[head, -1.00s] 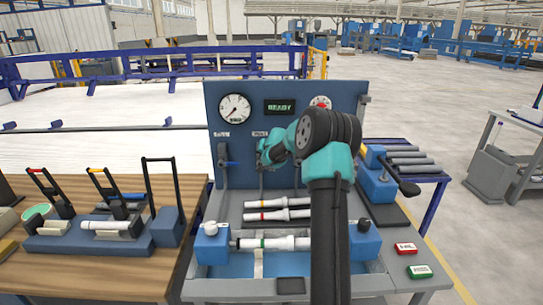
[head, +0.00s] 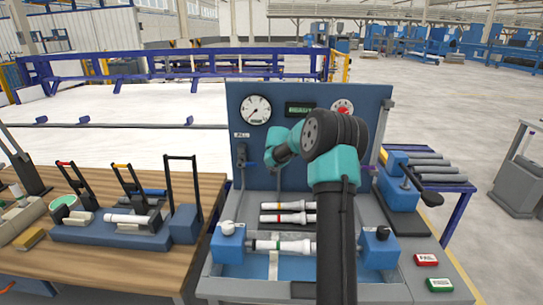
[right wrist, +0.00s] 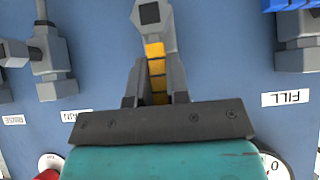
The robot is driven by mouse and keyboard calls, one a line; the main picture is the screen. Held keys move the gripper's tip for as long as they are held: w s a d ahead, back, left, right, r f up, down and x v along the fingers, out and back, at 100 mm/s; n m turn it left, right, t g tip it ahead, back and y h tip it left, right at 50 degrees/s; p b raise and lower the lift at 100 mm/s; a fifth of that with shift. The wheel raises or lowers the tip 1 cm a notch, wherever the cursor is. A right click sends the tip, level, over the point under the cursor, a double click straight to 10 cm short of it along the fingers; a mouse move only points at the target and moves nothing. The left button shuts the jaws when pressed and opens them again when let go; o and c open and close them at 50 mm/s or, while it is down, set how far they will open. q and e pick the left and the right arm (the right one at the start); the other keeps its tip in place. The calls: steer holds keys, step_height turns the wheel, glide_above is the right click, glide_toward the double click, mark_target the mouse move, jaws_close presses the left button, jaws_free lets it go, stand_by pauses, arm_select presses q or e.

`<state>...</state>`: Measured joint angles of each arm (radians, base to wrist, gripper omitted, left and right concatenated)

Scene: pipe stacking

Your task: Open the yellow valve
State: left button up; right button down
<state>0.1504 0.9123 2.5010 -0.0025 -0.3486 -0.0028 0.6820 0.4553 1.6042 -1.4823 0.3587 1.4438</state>
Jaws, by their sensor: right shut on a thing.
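The yellow valve handle (right wrist: 156,68) shows in the right wrist view, running from a grey valve body (right wrist: 150,16) down between the fingers of my right gripper (right wrist: 155,88). The gripper is shut on this handle. In the head view my right gripper (head: 270,158) is at the blue upright panel (head: 368,103), close to the fill valve; my wrist and arm hide the yellow valve there. My left gripper is not in view.
Another grey valve (right wrist: 50,62) and the blue-handled fill valve (right wrist: 298,38) flank the yellow one. Pipes (head: 288,206) lie on the bench below.

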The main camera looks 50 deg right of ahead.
stand_by(0.4)
steer(key=c, duration=1.1)
jaws_free()
steer(key=v, duration=1.7)
steer(key=shift+a+r, duration=0.15)
